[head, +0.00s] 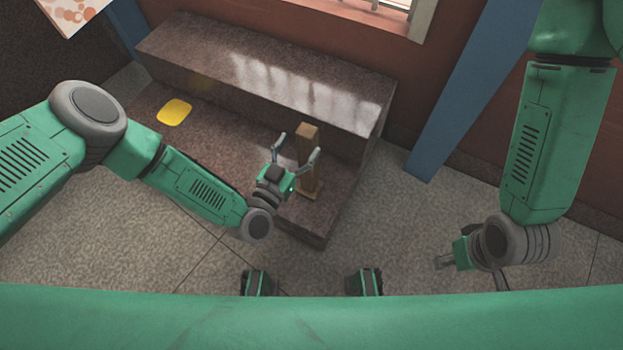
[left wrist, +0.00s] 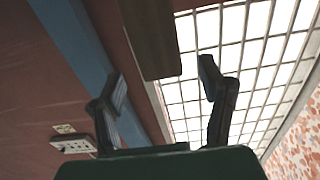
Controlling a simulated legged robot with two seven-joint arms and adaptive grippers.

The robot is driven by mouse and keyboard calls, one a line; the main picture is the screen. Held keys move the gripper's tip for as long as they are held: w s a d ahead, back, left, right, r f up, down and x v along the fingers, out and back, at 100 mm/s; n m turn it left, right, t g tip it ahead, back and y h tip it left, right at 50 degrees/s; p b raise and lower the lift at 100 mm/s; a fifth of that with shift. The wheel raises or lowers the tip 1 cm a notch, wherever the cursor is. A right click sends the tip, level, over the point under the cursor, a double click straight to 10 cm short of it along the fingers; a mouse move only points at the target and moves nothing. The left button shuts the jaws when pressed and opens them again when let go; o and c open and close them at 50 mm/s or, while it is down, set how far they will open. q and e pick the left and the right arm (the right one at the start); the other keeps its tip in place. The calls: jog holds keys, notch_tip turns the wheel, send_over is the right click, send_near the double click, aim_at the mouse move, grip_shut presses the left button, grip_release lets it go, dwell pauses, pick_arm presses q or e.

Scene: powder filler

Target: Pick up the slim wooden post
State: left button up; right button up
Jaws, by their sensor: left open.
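The slim wooden post (head: 308,138) stands upright on a small base on the lower step, near its right end. My left gripper (head: 298,147) is open at the post. In the head view its fingers show on either side of the post, with the palm at the front left. In the left wrist view the post (left wrist: 151,38) is a dark brown block at the top, between and beyond the open fingertips (left wrist: 164,82); no contact is clear. My right gripper (head: 447,262) hangs low at the right, away from the post, and its fingers are partly hidden.
A brown stone step (head: 215,140) holds the post, with a higher block (head: 260,70) behind it. A yellow pad (head: 174,112) lies on the step to the left. A blue pillar (head: 450,110) stands at the right. Speckled floor (head: 390,220) is clear right of the step.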

aim_at(301, 138)
pick_arm(q)
jog(key=b+x, duration=0.1)
jog(key=x, duration=0.1)
jog(key=b+x, duration=0.1)
jog(key=shift+w+a+r, duration=0.15)
jog(key=shift+w+a, duration=0.05)
jog(key=shift+w, duration=0.3)
jog(key=shift+w+d+r, duration=0.1)
jog(key=shift+w+d, duration=0.05)
jog(key=shift+d, duration=0.65)
jog(key=c, duration=0.4)
jog(key=shift+a, duration=0.15)
jog(key=c, duration=0.7)
jog(key=shift+a, duration=0.2)
grip_shut()
jog(key=shift+a+r, duration=0.1)
jog(key=shift+a, duration=0.1)
pick_arm(e)
jog(key=shift+a+f, duration=0.7)
jog(key=shift+f, duration=0.15)
